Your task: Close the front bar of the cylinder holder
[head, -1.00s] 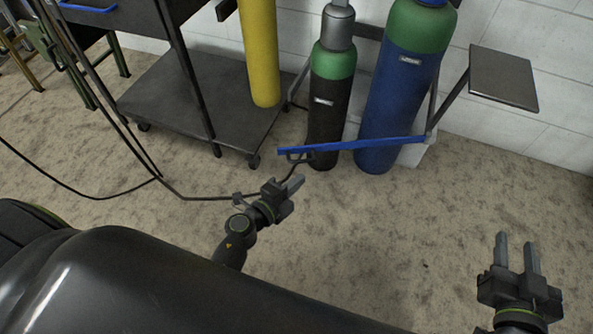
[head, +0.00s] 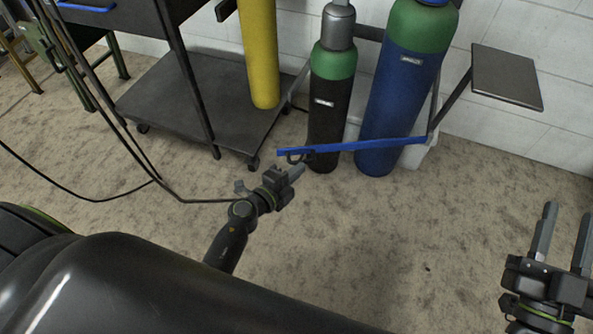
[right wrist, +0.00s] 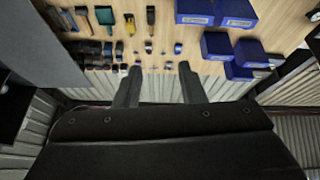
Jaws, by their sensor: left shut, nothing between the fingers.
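The front bar (head: 350,147) of the cylinder holder is blue and runs across the black cylinder (head: 324,110) and the blue cylinder (head: 392,100), both with green shoulders. Its right end meets the holder frame by the wall; its left end has a small dark loop. My left gripper (head: 297,172) is shut and empty, its tips just below the bar's left end in the picture; I cannot tell if they touch it. My right gripper (head: 565,235) is open and empty at the lower right, away from the holder. It also shows in the right wrist view (right wrist: 158,75).
A yellow cylinder (head: 259,60) stands on a dark cart (head: 200,108) to the left. Cables (head: 80,198) lie on the floor at left. A grey plate (head: 507,76) sticks out right of the holder. The floor in the middle is clear.

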